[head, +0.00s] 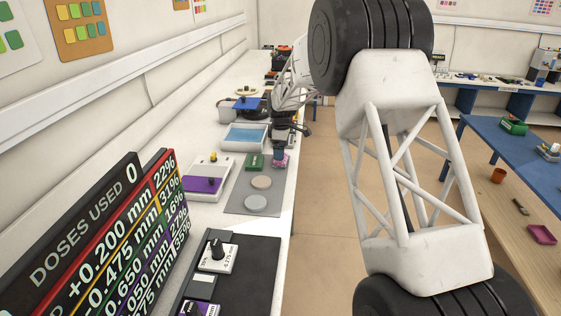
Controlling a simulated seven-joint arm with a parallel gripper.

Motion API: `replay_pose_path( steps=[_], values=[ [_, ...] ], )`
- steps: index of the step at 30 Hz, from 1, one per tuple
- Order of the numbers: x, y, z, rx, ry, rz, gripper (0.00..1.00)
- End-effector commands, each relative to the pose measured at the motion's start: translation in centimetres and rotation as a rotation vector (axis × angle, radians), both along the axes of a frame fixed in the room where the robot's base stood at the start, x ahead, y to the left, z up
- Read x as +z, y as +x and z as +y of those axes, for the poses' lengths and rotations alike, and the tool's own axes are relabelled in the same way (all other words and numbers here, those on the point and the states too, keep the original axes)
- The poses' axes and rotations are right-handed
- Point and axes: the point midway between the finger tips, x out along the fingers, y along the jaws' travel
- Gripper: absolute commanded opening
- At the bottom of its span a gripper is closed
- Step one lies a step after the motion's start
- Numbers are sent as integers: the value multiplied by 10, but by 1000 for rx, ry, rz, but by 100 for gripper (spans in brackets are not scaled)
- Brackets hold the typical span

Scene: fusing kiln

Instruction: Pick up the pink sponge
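A small pink block, which looks like the pink sponge (281,161), is at the right edge of the long white bench in the head view. My gripper (279,151) is right above it, pointing down, and its dark body hides part of the pink block's top. The fingers are small and dark here, so I cannot tell whether they are open or shut, or whether they touch the sponge.
A green block (255,161) lies just left of the sponge. A grey mat (237,200) with two round discs lies nearer. A purple-and-white device (205,184) and a blue-topped box (244,137) stand to the left. A dark scoreboard (100,240) fills the near left.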

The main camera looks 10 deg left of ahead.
Motion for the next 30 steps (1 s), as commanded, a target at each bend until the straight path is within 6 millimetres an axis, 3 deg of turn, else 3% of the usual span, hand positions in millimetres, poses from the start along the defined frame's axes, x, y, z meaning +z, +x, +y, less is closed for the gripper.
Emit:
replay_pose_path(
  steps=[12, 30],
  values=[
    [-41, -1, 3, 0, 0, 1, 100],
    [-43, -1, 3, 0, 0, 1, 100]
  ],
)
